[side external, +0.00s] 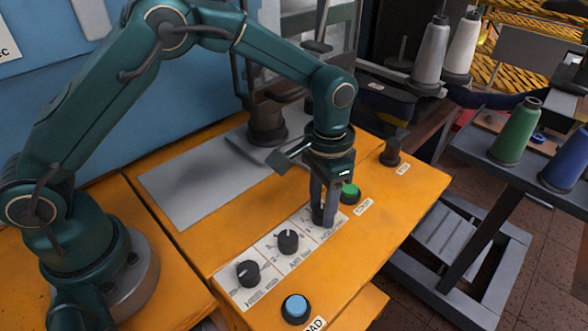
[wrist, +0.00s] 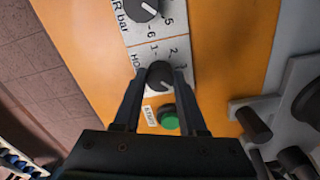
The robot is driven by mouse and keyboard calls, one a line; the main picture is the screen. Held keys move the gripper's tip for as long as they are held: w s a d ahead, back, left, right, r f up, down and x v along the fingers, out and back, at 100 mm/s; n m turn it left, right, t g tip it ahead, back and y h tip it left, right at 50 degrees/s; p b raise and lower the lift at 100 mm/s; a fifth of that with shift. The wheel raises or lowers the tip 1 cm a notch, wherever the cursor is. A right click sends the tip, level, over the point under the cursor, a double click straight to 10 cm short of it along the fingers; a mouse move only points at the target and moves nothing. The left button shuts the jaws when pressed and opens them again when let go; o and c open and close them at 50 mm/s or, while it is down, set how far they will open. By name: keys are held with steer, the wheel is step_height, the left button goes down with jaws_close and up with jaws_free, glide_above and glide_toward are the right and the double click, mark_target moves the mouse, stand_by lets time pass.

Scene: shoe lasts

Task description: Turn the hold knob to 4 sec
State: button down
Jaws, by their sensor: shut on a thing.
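The hold knob (wrist: 159,74) is a black round knob on a white scale plate in the wrist view. The letters "HO" and the marks 1, 2 and 3 show beside it; the rest of the scale is hidden. A pale pointer line shows on the knob, but I cannot read its setting. My gripper (wrist: 160,80) is shut on the knob, with one finger on each side. In the side external view, my gripper (side external: 323,216) points down at the far end of the knob row, and its fingers mostly hide the knob.
A middle knob (side external: 288,241) and a near knob (side external: 248,273) share the strip on the orange table (side external: 395,215). A green button (side external: 350,191) stands close beside my fingers. A blue button (side external: 295,308) is near the front edge.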

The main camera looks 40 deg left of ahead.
mark_target(322, 209)
steer(key=shift+n, duration=0.3)
steer(key=shift+c, duration=2.3)
jaws_free()
step_height(322, 209, up, 5)
steer(key=shift+r, duration=0.1)
